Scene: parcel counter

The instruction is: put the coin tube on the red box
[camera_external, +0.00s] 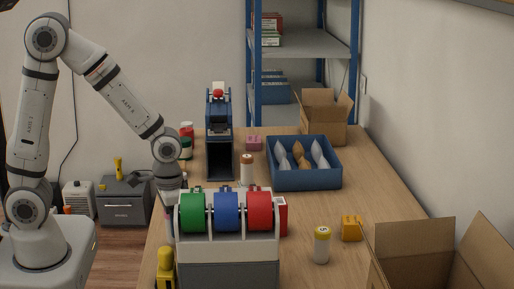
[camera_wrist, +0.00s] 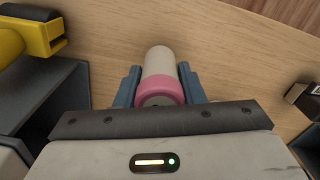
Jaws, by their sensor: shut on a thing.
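My gripper (camera_wrist: 160,82) is shut on a pale tube with a pink band (camera_wrist: 159,65), seen in the wrist view between the two blue-grey fingers. The tabletop shows behind the tube. In the external view my gripper (camera_external: 170,205) is low at the table's left side, partly hidden by the tape dispenser, and only a bit of pink shows there. A red box (camera_external: 282,217) with a pale label stands behind the dispenser's right end, partly hidden by it. Similar tubes stand upright on the table, one with a brown cap (camera_external: 247,170) and one with a yellow cap (camera_external: 322,246).
The tape dispenser (camera_external: 228,248) with green, blue and red rolls stands at the front. A yellow tool (camera_external: 165,268) is left of it. A blue bin (camera_external: 305,180), an orange item (camera_external: 351,229) and open cartons (camera_external: 415,255) are to the right. The table's middle right is clear.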

